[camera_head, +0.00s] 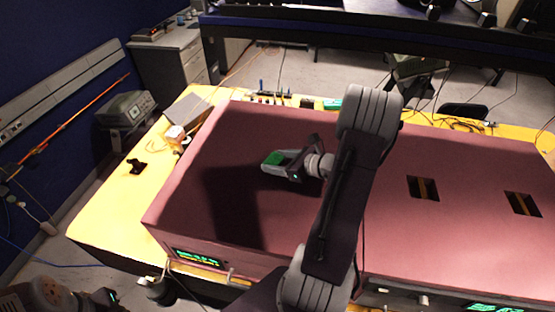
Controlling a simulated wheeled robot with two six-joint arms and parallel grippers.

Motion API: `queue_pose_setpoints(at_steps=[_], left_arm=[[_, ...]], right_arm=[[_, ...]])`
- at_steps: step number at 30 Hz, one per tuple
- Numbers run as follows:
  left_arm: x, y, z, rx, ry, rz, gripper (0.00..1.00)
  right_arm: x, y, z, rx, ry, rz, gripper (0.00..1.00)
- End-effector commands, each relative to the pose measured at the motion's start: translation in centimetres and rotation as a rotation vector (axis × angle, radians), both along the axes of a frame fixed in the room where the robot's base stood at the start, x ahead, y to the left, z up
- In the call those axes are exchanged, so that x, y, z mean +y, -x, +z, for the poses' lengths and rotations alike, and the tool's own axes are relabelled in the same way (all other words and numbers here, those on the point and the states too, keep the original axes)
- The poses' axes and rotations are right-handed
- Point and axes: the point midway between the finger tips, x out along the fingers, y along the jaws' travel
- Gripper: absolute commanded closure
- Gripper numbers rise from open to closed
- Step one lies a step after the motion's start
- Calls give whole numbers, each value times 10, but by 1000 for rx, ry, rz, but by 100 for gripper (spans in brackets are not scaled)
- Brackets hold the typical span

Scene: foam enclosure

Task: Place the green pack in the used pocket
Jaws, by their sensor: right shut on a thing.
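My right gripper (279,166) is shut on the green pack (273,158), a small block with a green top face. It holds the pack over the left part of the large pink foam block (180,207). My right arm crosses the middle of the foam and hides part of it. Two dark rectangular pockets, one (423,188) nearer and one (522,204) farther right, open in the foam to the right of the arm. I cannot tell which is the used pocket. My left gripper (106,298) shows only partly at the bottom left; its jaws are unclear.
Green-lettered displays show on the foam block's front, one at left (198,257) and one at right (494,308), too small to read. The yellow table (112,212) has a small black object (136,166) at left. The foam's left top is clear but shadowed.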

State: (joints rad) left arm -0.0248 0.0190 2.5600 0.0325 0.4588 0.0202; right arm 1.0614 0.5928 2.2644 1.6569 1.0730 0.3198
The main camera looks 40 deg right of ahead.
Motion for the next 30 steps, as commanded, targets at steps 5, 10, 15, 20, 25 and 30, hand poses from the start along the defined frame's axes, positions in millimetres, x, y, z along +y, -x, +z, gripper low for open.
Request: queue_pose_setpoints(at_steps=[5, 10, 15, 20, 25, 30], left_arm=[[0, 0, -1, 0, 0, 0, 64], [0, 0, -4, 0, 0, 0, 64], [0, 0, -4, 0, 0, 0, 64], [0, 0, -3, 0, 0, 0, 64], [0, 0, -6, 0, 0, 0, 64], [0, 0, -17, 0, 0, 0, 64]], right_arm=[[0, 0, 0, -1, 1, 0, 79], [0, 0, -3, 0, 1, 0, 23], [0, 0, -3, 0, 1, 0, 15], [0, 0, -2, 0, 1, 0, 15], [-5, 10, 4, -3, 4, -3, 15], [-15, 44, 20, -2, 7, -6, 15]])
